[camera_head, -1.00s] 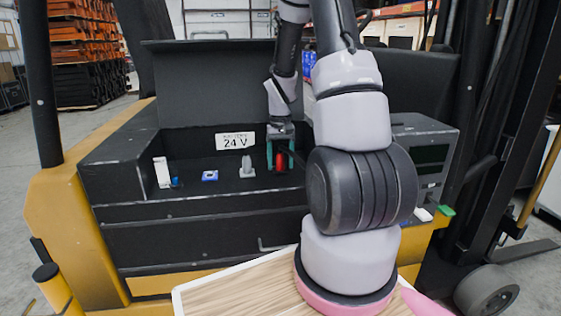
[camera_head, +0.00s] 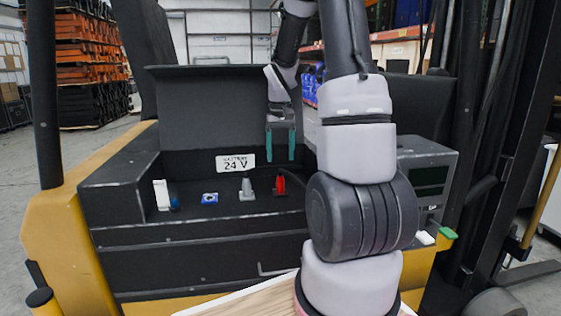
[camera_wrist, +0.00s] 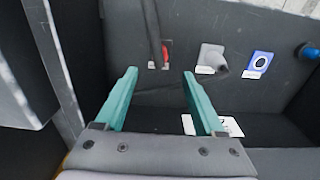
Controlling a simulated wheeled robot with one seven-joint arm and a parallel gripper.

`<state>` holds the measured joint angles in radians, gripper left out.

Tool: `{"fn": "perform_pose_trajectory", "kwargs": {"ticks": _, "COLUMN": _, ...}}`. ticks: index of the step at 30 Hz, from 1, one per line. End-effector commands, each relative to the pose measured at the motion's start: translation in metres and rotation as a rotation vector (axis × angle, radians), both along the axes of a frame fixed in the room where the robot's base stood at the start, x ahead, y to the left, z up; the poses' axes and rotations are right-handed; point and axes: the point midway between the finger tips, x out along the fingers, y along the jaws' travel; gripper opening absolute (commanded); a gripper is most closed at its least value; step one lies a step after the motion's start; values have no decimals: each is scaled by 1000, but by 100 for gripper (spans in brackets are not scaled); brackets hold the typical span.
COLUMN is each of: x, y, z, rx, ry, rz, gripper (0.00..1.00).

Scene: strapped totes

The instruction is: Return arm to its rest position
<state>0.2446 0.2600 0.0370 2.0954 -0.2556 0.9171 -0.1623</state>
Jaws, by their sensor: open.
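My gripper (camera_head: 280,147) has teal fingers and points down above the black battery compartment of the yellow vehicle. It is open and empty. In the wrist view its two fingers (camera_wrist: 160,95) stand apart with only the dark compartment between and beyond them. A red connector (camera_head: 280,186) sits on the compartment ledge below my gripper, apart from the fingers. It also shows in the wrist view (camera_wrist: 165,53), beside a dark cable. My arm reaches across the right half of the head view and hides part of the compartment.
A grey cone-shaped part (camera_head: 247,189), a blue square piece (camera_head: 209,198) and a white upright block (camera_head: 161,194) stand on the ledge. The "24 V" label (camera_head: 236,163) is on the back wall. An open dark lid (camera_head: 210,110) rises behind. A grey box (camera_head: 427,180) stands right.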

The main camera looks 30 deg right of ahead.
Motion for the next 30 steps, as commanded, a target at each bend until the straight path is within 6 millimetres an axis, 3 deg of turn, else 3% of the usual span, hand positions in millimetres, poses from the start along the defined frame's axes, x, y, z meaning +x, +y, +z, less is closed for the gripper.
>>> {"fn": "perform_pose_trajectory", "kwargs": {"ticks": 13, "x": 0, "y": 0, "z": 0, "rx": 0, "ry": 0, "rz": 0, "gripper": 71}}
{"fn": "perform_pose_trajectory", "kwargs": {"ticks": 17, "x": -3, "y": 5, "z": 11, "rx": -1, "ry": -21, "rz": -3, "gripper": 71}}
{"fn": "perform_pose_trajectory", "kwargs": {"ticks": 23, "x": -28, "y": 35, "z": 70, "rx": 8, "ry": -142, "rz": -22, "gripper": 71}}
{"fn": "perform_pose_trajectory", "kwargs": {"ticks": 30, "x": -86, "y": 79, "z": 141, "rx": 56, "ry": -332, "rz": -51, "gripper": 71}}
